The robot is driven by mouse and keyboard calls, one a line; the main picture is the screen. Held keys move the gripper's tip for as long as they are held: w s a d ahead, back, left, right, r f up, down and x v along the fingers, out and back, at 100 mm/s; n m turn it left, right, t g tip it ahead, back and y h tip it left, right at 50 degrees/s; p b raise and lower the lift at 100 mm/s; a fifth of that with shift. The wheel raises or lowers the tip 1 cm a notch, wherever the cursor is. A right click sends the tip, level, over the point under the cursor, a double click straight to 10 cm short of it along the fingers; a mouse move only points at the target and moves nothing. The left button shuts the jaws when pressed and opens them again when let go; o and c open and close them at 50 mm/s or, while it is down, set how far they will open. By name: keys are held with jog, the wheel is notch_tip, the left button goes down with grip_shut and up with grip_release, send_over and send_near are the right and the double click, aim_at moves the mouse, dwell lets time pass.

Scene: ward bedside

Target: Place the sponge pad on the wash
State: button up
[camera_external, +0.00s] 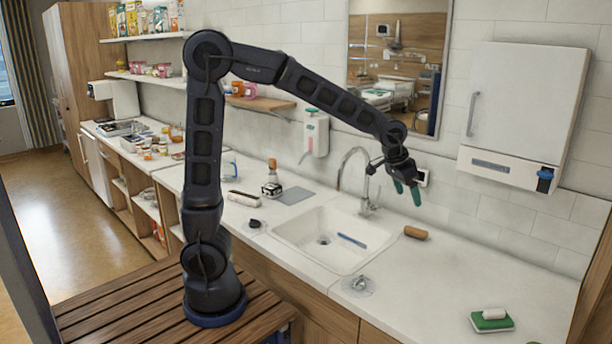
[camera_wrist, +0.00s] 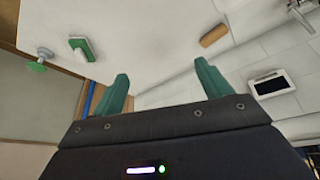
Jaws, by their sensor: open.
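A tan, rounded block (camera_external: 415,232), possibly the sponge pad, lies on the counter just right of the sink; it also shows in the wrist view (camera_wrist: 214,35). A green pad with a white piece on top (camera_external: 482,323) lies at the counter's front right, also in the wrist view (camera_wrist: 78,43). I cannot tell for certain which is the sponge pad. The white sink basin (camera_external: 290,233), likely the wash, is sunk into the counter with a blue strip (camera_external: 351,240) inside. My gripper (camera_external: 408,187), with teal fingers, is open and empty, raised above the counter near the faucet.
A curved metal faucet (camera_external: 366,205) stands at the sink's back edge. A soap bottle (camera_external: 271,188) and grey mat (camera_external: 295,196) are left of it. A clear round item with a metal knob (camera_external: 359,283) sits in front. A white wall cabinet (camera_external: 525,100) hangs right. The right counter is mostly clear.

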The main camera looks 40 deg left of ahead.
jog(key=s+a+r+n, duration=0.1)
jog(key=s+a+r, duration=0.25)
jog(key=a, duration=0.75)
jog(key=s+a+r+n, duration=0.2)
jog(key=s+a, duration=0.2)
jog(key=a, duration=0.6)
jog(key=s+a+f+n+t+y, duration=0.1)
jog(key=s+a+f+n+y, duration=0.1)
jog(key=s+a, duration=1.2)
jog(key=s, duration=0.2)
jog(key=shift+s+f+n, duration=0.25)
jog(key=shift+s+n, duration=0.05)
jog(key=shift+s, duration=0.1)
